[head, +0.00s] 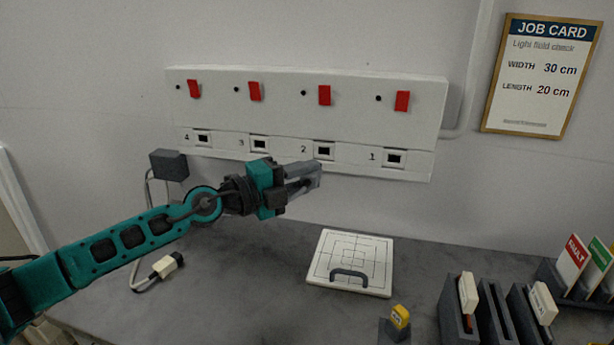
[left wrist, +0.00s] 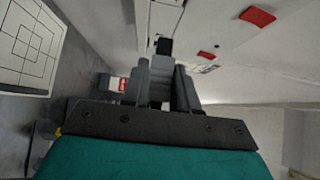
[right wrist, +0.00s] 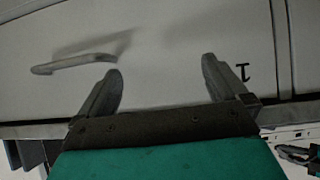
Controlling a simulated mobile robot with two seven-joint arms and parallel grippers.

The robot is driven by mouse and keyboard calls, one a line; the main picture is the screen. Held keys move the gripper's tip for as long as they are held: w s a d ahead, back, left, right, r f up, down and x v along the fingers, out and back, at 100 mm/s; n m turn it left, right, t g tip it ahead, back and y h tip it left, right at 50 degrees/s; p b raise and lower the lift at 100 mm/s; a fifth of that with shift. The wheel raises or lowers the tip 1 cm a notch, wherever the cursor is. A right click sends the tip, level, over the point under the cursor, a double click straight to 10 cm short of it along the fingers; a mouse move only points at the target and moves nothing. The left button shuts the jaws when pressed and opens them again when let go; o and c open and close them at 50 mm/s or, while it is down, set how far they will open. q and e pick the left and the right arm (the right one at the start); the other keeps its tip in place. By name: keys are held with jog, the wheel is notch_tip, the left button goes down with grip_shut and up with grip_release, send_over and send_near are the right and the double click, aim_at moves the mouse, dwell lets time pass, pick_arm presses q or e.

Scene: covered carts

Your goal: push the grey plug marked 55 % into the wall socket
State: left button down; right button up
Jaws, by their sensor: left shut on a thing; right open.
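The wall socket strip (head: 345,159) runs under a white panel and has numbered dark openings, 4 to 1 from left to right. My left gripper (head: 303,184) is in front of the wall, just below socket 2 (head: 324,151). It is shut on a grey plug, which shows in the left wrist view (left wrist: 161,68) between the fingers with a dark front end. The fingers hide most of the plug, and no 55 % mark is readable. I cannot tell whether the plug touches the strip. My right gripper (right wrist: 162,85) is open and empty, facing a pale surface with a handle.
Red switches (head: 324,95) sit above the sockets. A cream connector on a cable (head: 167,265) lies on the grey worktop at left. A white grid board (head: 377,262) lies below the sockets. Dark racks (head: 455,318) with tagged pieces and a yellow piece (head: 400,316) stand at right.

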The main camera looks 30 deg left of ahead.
pick_arm(q)
jog(key=shift+w+a+b, duration=0.25)
jog(key=shift+w+b, duration=0.05)
jog(key=shift+w, duration=0.65)
jog(key=shift+w+a+b, duration=0.25)
jog(key=shift+w, duration=0.65)
jog(key=shift+w+a+b, duration=0.25)
jog(key=shift+w+b, duration=0.05)
jog(key=shift+w, duration=0.65)
jog(key=shift+p, duration=0.85)
jog(key=shift+w+a+b, duration=0.2)
jog(key=shift+w, duration=0.55)
jog(key=shift+w+a+b, duration=0.2)
jog(key=shift+w, duration=0.5)
jog(key=c, duration=0.8)
grip_release()
jog(key=shift+s, duration=0.1)
jog(key=shift+b+v, duration=1.3)
jog(key=shift+v, duration=5.1)
jog(key=shift+r, duration=0.1)
